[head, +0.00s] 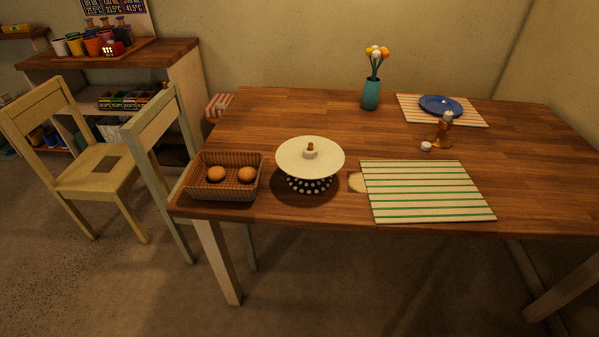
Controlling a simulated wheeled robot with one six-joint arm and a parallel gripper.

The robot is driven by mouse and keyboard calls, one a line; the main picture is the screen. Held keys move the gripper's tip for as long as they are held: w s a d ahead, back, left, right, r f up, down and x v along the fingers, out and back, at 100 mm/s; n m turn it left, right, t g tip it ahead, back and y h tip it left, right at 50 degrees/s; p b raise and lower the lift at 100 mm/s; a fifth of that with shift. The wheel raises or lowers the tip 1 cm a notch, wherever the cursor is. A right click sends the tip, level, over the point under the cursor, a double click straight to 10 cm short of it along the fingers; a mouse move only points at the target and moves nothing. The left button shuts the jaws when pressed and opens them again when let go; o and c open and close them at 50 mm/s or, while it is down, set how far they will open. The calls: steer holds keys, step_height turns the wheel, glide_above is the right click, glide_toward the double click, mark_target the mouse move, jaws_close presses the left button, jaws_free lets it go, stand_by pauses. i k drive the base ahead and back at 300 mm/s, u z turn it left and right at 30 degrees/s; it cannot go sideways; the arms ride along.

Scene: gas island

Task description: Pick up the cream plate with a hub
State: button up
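The cream plate with a hub (290,160) is in the head view, near the front edge of the wooden table. It is a wide, round, pale disc with a raised white hub (310,154) at its middle and a small brown piece on top of the hub. The plate lies about level above a black base with white dots (309,185), which shows below its front rim. The plate hides the upper part of that base. My gripper is not in view.
A wicker basket (225,190) with two brown eggs stands close left of the plate. A vase (371,94) stands behind. The table (290,115) is bare behind the plate.

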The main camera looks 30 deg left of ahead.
mark_target(293, 156)
steer(key=u, duration=0.8)
steer(key=i, duration=1.1)
steer(key=u, duration=0.1)
